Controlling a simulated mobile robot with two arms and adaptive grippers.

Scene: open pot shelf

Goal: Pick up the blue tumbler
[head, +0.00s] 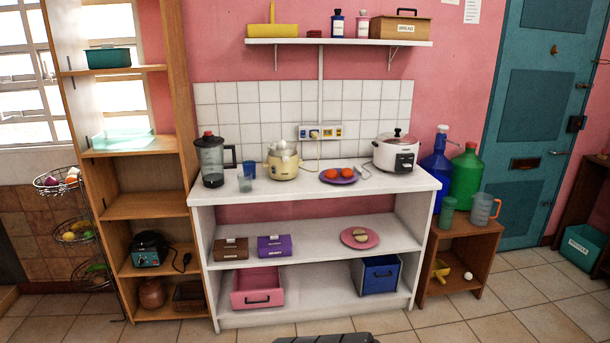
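Neither of my grippers is in view.
A blender (211,160) stands left of the tumblers. The cream appliance (283,163), a purple plate (339,181) with red items and a white cooker (395,153) stand to the right. A wooden side table (464,241) holds a green cup (448,210) and a pitcher (482,209).

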